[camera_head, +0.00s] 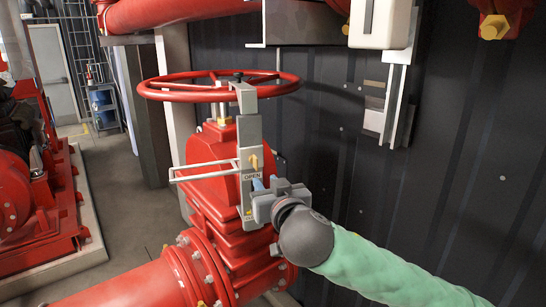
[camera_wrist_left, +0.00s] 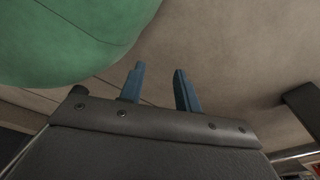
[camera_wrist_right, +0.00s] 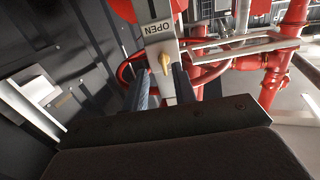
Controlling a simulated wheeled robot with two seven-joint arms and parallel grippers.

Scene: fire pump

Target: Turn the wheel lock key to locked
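The red wheel (camera_head: 218,87) lies level on top of the red valve, with a grey lock bracket (camera_head: 247,125) at its rim. A small brass key (camera_head: 254,162) sits on the bracket, just above an "OPEN" label. My right gripper (camera_head: 265,184) is open just below and in front of the key. In the right wrist view the key (camera_wrist_right: 165,62) shows between and beyond the two blue fingers (camera_wrist_right: 164,88); I cannot see contact. My left gripper (camera_wrist_left: 160,82) is open and empty in the left wrist view, and is not in the head view.
A dark corrugated wall (camera_head: 340,130) stands close behind the valve. A white box on a metal bracket (camera_head: 390,70) hangs at the upper right. A thin light rail (camera_head: 205,170) sticks out left of the lock bracket. Red pipe flanges (camera_head: 200,265) lie below.

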